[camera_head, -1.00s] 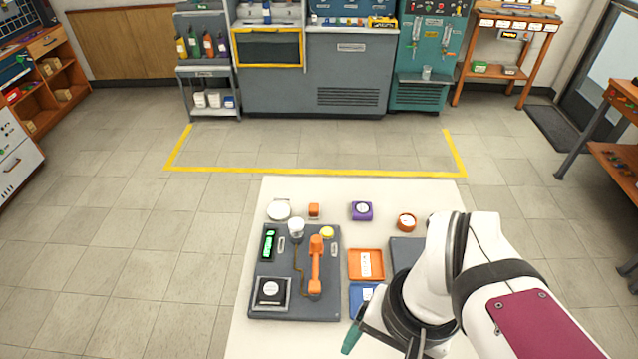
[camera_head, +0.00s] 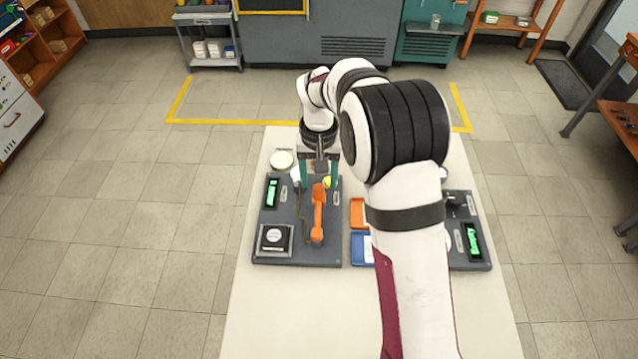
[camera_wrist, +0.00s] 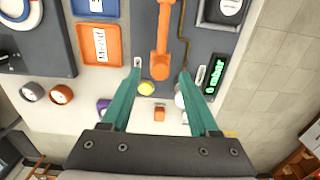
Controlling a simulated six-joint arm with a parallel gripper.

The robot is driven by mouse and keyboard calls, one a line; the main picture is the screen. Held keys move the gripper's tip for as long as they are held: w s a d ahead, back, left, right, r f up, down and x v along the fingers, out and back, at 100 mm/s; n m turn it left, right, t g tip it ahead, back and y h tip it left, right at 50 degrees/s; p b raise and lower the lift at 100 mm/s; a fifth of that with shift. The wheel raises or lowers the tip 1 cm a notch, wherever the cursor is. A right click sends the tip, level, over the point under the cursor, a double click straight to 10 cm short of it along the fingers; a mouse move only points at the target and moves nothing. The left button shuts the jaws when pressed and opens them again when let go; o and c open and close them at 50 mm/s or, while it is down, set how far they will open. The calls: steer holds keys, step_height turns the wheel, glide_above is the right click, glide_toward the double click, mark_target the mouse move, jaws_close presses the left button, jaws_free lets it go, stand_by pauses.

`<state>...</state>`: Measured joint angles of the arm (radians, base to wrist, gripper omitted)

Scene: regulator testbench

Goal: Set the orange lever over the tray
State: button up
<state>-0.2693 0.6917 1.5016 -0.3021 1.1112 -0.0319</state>
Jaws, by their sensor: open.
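The orange lever (camera_head: 319,213) is on the dark left panel (camera_head: 289,255), running from a pivot near the panel's front toward its far edge. It also shows in the wrist view (camera_wrist: 162,45). My gripper (camera_head: 321,182) is open and empty above the panel's far end. In the wrist view, its teal fingertips (camera_wrist: 160,74) appear either side of the lever's far end, apart from it; I cannot tell the height gap. An orange tray (camera_head: 356,206) with a white label and a blue tray (camera_head: 358,252) lie right of the panel, partly hidden by my arm.
A yellow button (camera_wrist: 146,88) and a white knob (camera_wrist: 180,98) flank the lever's far end. A green-lit display (camera_head: 271,192) is at the panel's left. A second panel (camera_head: 466,256) stands right. The table's front (camera_head: 300,320) is clear.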

mark_target(319, 187)
steer(key=shift+f, duration=1.75)
jaws_close()
